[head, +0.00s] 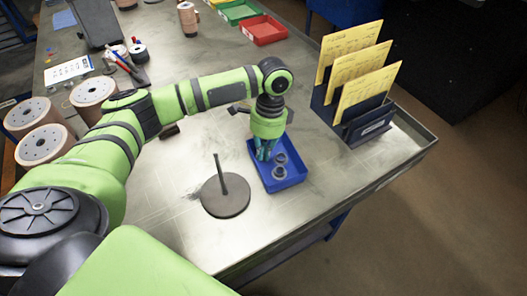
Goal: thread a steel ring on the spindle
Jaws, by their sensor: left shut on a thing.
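The spindle (222,175) is a thin dark upright post on a round dark base (225,203), standing on the metal table; no ring shows on it. A small blue tray (294,179) sits to its right. Steel rings (279,172) lie in the tray's right part. My left gripper (264,156) points down into the tray's back left part, beside these rings. It is shut on a steel ring, mostly hidden by the fingers. My right gripper is out of view.
A dark rack (372,127) with yellow cards stands right of the tray. Red (264,32) and green (238,13) bins are at the back. Copper-coloured spools (94,92) and tools (127,65) are at the left. The table is clear around the spindle.

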